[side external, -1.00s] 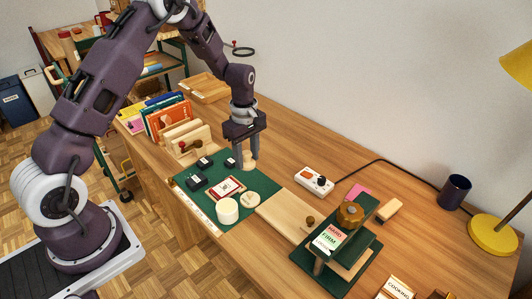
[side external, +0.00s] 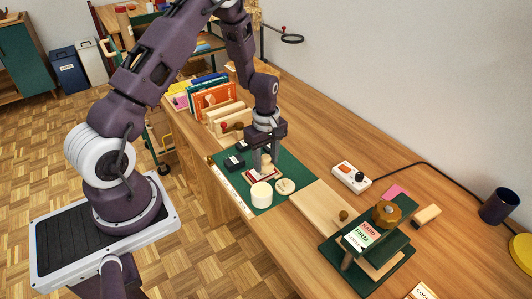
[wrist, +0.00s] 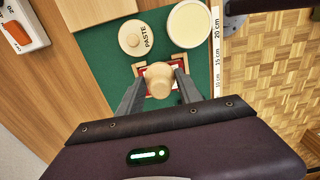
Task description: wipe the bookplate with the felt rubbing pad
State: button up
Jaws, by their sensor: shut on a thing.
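The felt rubbing pad, with a pale round wooden knob (wrist: 160,80), is between my gripper's fingers. My gripper (side external: 266,163) is shut on it and points down. The bookplate (side external: 259,176), a pale card with a red border, lies on the green mat (side external: 291,166). The pad is over the bookplate and hides much of it; I cannot tell whether its underside touches. In the wrist view, red and white parts of the bookplate (wrist: 145,72) show around the knob, between the fingers.
A white round tub (side external: 261,195) and a round wooden lid marked PASTE (side external: 285,186) stand close beside the bookplate. Dark blocks (side external: 234,163) sit on its other side. A ruler strip (side external: 232,188) runs along the mat's edge. A book press (side external: 375,245) stands at the right.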

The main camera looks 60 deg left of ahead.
jog(key=shift+f, duration=0.45)
jog(key=shift+a+f, duration=0.6)
jog(key=shift+f, duration=0.1)
jog(key=shift+a+f, duration=0.15)
jog(key=shift+a, duration=0.25)
jog(key=shift+s+a, duration=0.1)
jog(key=shift+a, duration=1)
jog(key=d, duration=0.4)
jog(key=shift+d+r, duration=0.1)
jog(key=shift+r, duration=3.95)
